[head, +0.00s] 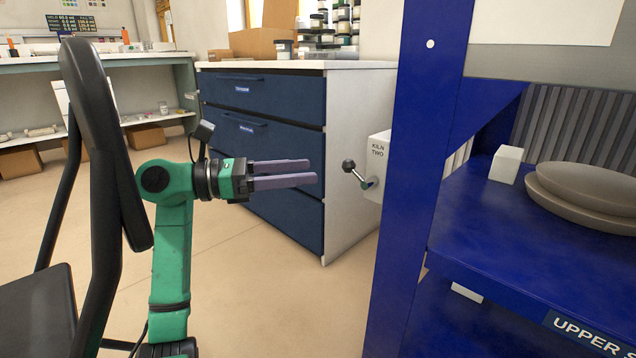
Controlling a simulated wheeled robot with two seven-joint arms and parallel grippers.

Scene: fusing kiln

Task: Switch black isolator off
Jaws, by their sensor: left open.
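A pale box marked "KILN TWO" (378,160) sits behind the blue post, which hides its right part. A lever with a black ball knob (349,165) sticks out from the box toward the left, the knob end higher than its pivot. I cannot tell from this view whether this is the black isolator. My left gripper (314,171) is open and empty, its purple-grey fingers pointing right. In the picture its fingertips are a little left of the knob, with a gap between. My right gripper is not in view.
The blue post (415,170) and blue shelf rack (500,240) with stacked round plates (585,185) fill the right. A blue drawer cabinet (262,130) stands behind my left gripper. A black chair (105,150) is at the left. Open floor (240,290) lies below.

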